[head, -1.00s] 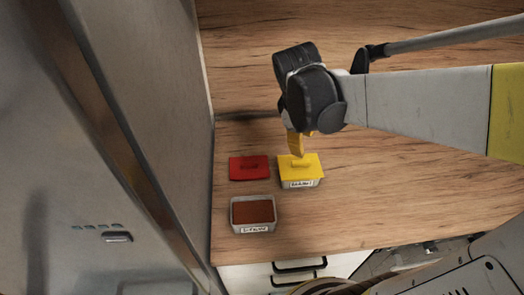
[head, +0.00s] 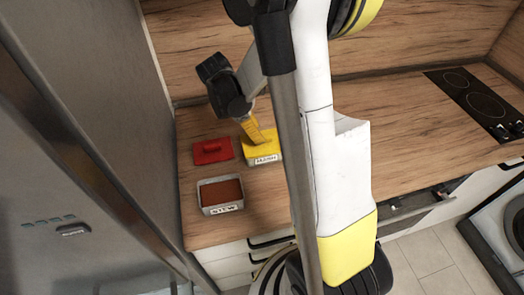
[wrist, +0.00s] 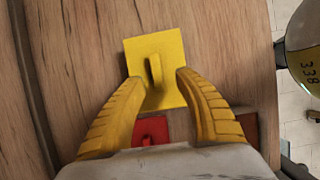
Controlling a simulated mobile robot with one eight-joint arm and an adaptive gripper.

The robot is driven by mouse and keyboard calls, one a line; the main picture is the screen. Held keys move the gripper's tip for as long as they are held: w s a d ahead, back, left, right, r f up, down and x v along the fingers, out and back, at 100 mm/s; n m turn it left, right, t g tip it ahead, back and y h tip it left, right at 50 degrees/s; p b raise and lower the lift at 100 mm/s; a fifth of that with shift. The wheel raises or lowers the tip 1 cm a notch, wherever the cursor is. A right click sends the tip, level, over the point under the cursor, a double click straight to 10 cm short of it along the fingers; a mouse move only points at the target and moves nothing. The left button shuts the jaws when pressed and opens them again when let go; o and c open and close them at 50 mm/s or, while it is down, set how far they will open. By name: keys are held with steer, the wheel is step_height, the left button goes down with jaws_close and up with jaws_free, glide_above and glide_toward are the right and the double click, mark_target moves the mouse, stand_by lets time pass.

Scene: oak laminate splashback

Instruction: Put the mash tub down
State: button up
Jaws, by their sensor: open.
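The mash tub (head: 265,160), labelled MASH with a yellow lid, stands upright on the wooden counter (head: 395,170). Its square yellow lid (wrist: 133,56) with a raised handle (wrist: 155,72) fills the middle of the wrist view. My gripper (head: 257,138) points down at the lid from above. In the wrist view its two yellow fingers (wrist: 160,80) are spread on either side of the handle, apart from it, and hold nothing. The tub's body is hidden under the lid in the wrist view.
The open stew tub (head: 220,208), with brown contents, stands in front and left of the mash tub. A red lid (head: 212,151) lies left of the mash tub. A tall metal fridge (head: 60,150) borders the left. A hob (head: 480,98) is at the right; counter between is clear.

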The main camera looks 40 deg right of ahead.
steer(key=x, duration=0.2)
steer(key=b+x, duration=0.1)
steer(key=x, duration=0.1)
steer(key=shift+w+d+f, duration=0.15)
steer(key=shift+d+f, duration=0.1)
steer(key=shift+d, duration=0.2)
jaws_close()
steer(key=shift+r, duration=0.1)
step_height(320, 180, up, 5)
steer(key=shift+f+p, duration=0.2)
steer(key=shift+p, duration=0.5)
steer(key=s+d+r+p, duration=0.2)
steer(key=s+d+r, duration=0.4)
steer(key=s, duration=0.4)
steer(key=shift+s+r, duration=0.1)
